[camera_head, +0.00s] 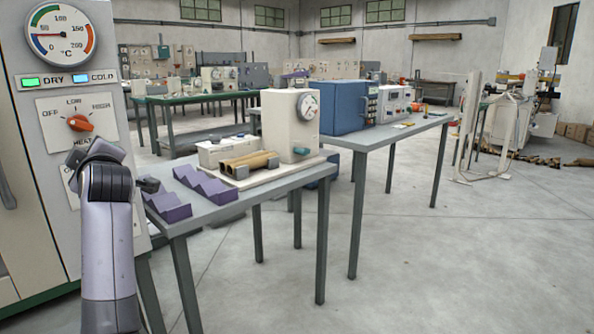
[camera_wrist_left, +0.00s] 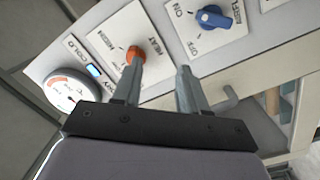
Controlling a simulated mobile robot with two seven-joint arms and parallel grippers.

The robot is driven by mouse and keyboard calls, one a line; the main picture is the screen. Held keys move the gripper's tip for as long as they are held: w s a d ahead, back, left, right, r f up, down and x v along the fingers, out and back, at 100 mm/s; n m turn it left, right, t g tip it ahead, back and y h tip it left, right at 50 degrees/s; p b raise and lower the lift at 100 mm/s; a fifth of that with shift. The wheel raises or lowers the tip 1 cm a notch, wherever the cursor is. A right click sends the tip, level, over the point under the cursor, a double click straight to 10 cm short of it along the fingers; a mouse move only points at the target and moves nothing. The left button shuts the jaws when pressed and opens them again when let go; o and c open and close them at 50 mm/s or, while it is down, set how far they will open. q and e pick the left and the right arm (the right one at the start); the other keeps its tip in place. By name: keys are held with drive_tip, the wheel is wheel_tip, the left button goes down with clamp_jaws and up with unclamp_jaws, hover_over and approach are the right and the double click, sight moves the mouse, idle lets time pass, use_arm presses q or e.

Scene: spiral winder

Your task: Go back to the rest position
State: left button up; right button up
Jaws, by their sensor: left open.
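My left arm rises at the lower left of the head view, in front of the cream oven-like cabinet (camera_head: 38,140). My left gripper (camera_wrist_left: 160,68) is open in the wrist view, with two grey fingers apart and nothing between them. The fingers point towards the cabinet's control panel. The orange heat knob (camera_wrist_left: 135,54) appears by the left fingertip; I cannot tell whether they touch. In the head view this knob (camera_head: 78,122) is clear of the arm. My wrist hides most of the lower panel there. My right gripper is not in view.
A grey table (camera_head: 262,188) stands right of the arm, holding purple V-blocks (camera_head: 208,185), brown tubes (camera_head: 250,163) and a cream gauge box (camera_head: 290,125). A second table carries a blue machine (camera_head: 342,102). The floor at the right is open.

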use_arm(q)
drive_tip(key=s+d+f+m+h, duration=0.3)
drive_tip(key=s+d+f+m, duration=0.15)
drive_tip(key=f, duration=0.65)
drive_tip(key=s+d+f+m+t+h, duration=0.1)
drive_tip(key=s+d+f+m+h, duration=0.4)
drive_tip(key=f, duration=0.7)
drive_tip(key=s+d+f+m+h, duration=0.1)
drive_tip(key=d+f+m, duration=0.2)
drive_tip(key=f+m, duration=0.55)
drive_tip(key=s+d+f+m+g+h, duration=0.1)
drive_tip(key=s+d+f+h, duration=0.1)
drive_tip(key=s+d+f, duration=0.4)
drive_tip(key=s+d+f+m+g+h, duration=0.15)
drive_tip(key=s+f, duration=0.25)
drive_tip(key=s, duration=0.4)
drive_tip(key=s+d+f+m+g+h, duration=0.1)
drive_tip(key=s+d+f+h, duration=0.3)
drive_tip(key=s, duration=0.3)
wheel_tip(320, 180, up, 10)
drive_tip(key=a+y+p, duration=0.1)
drive_tip(key=p, duration=1.3)
drive_tip(key=shift+s+a+r+y, duration=0.25)
drive_tip(key=shift+s+a+y, duration=0.1)
drive_tip(key=shift+s+a, duration=0.1)
